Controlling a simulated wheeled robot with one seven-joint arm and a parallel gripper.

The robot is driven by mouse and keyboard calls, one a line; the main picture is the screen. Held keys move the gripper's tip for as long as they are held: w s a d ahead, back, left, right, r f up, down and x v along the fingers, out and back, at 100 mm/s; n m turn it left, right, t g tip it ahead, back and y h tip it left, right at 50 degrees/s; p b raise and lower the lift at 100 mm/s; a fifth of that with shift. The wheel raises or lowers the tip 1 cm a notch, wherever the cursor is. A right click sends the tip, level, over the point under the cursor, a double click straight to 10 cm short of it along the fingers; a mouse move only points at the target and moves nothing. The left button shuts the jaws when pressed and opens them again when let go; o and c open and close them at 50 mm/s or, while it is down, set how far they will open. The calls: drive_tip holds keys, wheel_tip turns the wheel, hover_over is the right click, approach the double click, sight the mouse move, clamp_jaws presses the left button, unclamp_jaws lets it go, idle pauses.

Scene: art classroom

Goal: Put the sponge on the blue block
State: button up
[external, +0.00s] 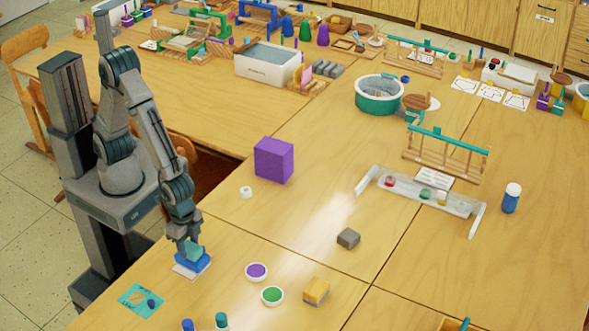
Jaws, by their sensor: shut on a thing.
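My gripper (188,246) points down at the front left of the table. It is shut on a small teal piece (195,253), which looks like the sponge; the fingers hide part of it. The blue block (197,265) is directly below the teal piece, on a white sheet (180,272). The teal piece appears to touch the top of the blue block, but I cannot tell whether its weight rests there.
A teal card (133,299) with a dark blue piece lies to the left. Purple (256,271) and green (272,296) paint dishes, an orange-yellow block (316,290) and a grey block (348,238) lie to the right. A purple box (273,160) stands behind.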

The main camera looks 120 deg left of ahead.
sight(188, 246)
drive_tip(key=o, duration=0.9)
drive_tip(key=shift+o, duration=0.2)
wheel_tip(188, 246, up, 11)
drive_tip(key=s+a+r+t, duration=0.1)
drive_tip(key=s+a+r, duration=0.2)
drive_tip(key=s+a, duration=0.3)
drive_tip(key=s+a+r+t+p, duration=0.1)
drive_tip(key=s+a+r, duration=0.3)
drive_tip(key=s, duration=0.5)
drive_tip(key=shift+a+r+t, duration=0.25)
drive_tip(key=shift+a+t, duration=0.15)
drive_tip(key=shift+a, duration=0.45)
drive_tip(key=shift+s, duration=0.1)
